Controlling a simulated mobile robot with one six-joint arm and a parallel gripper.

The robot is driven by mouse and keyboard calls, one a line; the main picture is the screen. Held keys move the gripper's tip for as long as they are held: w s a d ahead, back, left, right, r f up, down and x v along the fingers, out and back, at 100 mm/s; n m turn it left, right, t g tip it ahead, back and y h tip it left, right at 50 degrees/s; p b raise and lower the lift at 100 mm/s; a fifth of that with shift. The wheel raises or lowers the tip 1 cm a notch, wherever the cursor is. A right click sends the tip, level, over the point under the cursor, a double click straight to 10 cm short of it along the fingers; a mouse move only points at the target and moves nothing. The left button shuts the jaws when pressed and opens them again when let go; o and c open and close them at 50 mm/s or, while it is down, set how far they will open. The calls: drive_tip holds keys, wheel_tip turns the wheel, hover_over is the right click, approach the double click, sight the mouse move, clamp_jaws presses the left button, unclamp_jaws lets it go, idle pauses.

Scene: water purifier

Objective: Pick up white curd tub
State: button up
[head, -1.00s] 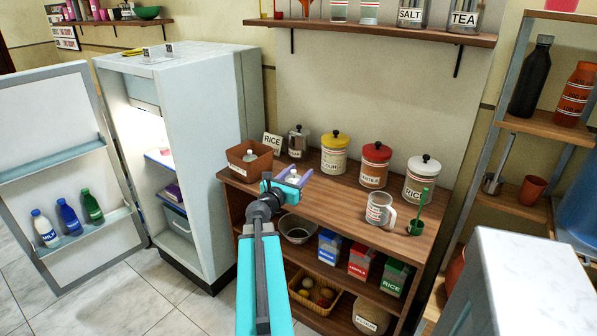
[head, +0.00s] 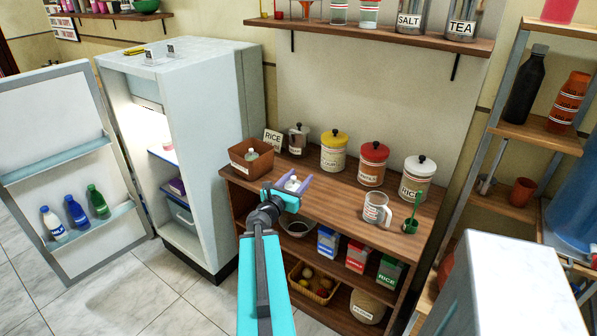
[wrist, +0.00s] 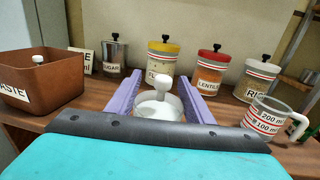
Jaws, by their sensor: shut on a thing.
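The white curd tub (wrist: 158,108), with a round white knob on top, sits between the purple fingers of my gripper (wrist: 160,100) in the wrist view. My gripper is shut on it. In the head view, the tub (head: 292,184) shows small and pale between the fingers of my gripper (head: 288,188), over the front left part of the wooden counter (head: 335,211). The tub's lower part is hidden by my gripper, so I cannot tell whether it is clear of the counter.
A brown box (head: 250,164) with a white-knobbed item inside stands left of my gripper. Several labelled canisters, including one with a yellow lid (head: 334,152), line the back. A measuring jug (head: 376,209) stands to the right. The open fridge (head: 190,150) is at left.

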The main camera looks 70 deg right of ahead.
drive_tip(key=shift+s+a+r+p, duration=0.2)
drive_tip(key=shift+a+p, duration=0.3)
drive_tip(key=shift+p, duration=0.9)
drive_tip(key=shift+s+a+r+p, duration=0.15)
drive_tip(key=shift+a+p, duration=0.35)
drive_tip(key=shift+p, duration=0.9)
drive_tip(key=shift+a+p, duration=0.15)
drive_tip(key=shift+p, duration=0.15)
drive_tip(key=shift+s+a+f+p, duration=0.15)
drive_tip(key=shift+a+f+p, duration=0.1)
drive_tip(key=shift+p, duration=0.25)
drive_tip(key=shift+r, duration=0.1)
